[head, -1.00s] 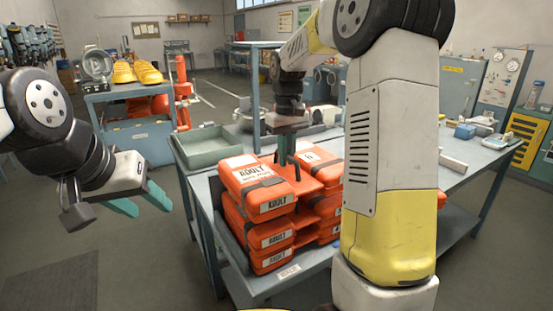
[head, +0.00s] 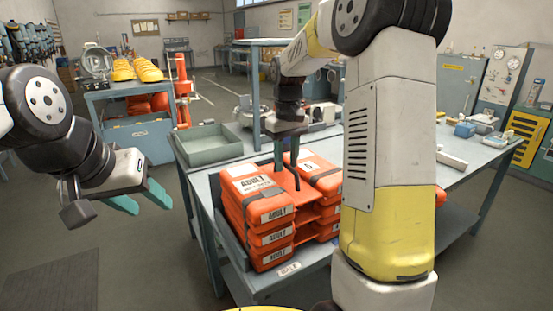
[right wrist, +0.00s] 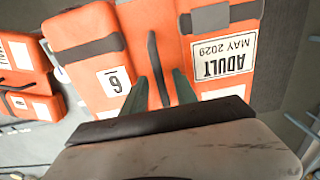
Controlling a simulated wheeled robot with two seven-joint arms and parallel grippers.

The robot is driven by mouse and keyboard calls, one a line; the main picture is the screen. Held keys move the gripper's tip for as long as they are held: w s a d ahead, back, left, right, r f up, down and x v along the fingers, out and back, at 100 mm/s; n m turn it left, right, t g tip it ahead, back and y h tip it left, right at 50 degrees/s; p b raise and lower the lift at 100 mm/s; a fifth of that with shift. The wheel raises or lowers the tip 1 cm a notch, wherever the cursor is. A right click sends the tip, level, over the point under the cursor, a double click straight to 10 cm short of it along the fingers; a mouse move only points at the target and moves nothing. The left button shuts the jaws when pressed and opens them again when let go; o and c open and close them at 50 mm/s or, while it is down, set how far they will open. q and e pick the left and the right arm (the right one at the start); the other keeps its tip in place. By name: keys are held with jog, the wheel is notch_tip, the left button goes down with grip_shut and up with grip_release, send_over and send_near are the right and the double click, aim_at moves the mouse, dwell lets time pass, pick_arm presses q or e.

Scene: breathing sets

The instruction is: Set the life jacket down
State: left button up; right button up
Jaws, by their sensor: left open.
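The orange life jacket (head: 252,182), with an "ADULT" block and a "6" block, lies flat on top of a stack of like jackets (head: 272,258) on the blue-grey table. It fills much of the right wrist view (right wrist: 84,60). My right gripper (head: 286,162) is over its middle, fingers apart. In the right wrist view, the open fingers (right wrist: 161,80) stand on either side of the jacket's dark centre strap (right wrist: 153,55), and I see no grip on it. My left gripper (head: 152,204) is open and empty, out to the left of the table, away from the jacket.
A grey-green tray (head: 207,150) stands on the table behind the stack. A cart (head: 140,138) with yellow items is further back left. A post and raised shelf (head: 256,95) rise behind my right gripper. Small parts lie at the table's right.

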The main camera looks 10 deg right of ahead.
notch_tip(320, 180, up, 12)
jog(key=s+r+m+t+y, duration=0.1)
jog(key=s+r+t, duration=0.15)
jog(key=s, duration=0.95)
jog(key=s+a+f+m+t, duration=0.1)
jog(key=s+f+t, duration=0.1)
jog(key=s, duration=0.4)
jog(key=s+a+f+m+t+y, duration=0.1)
jog(key=s+f, duration=0.4)
jog(key=s, duration=0.1)
jog(key=shift+s+f+t, duration=0.15)
jog(key=shift+f+t, duration=0.05)
jog(key=shift+t, duration=0.15)
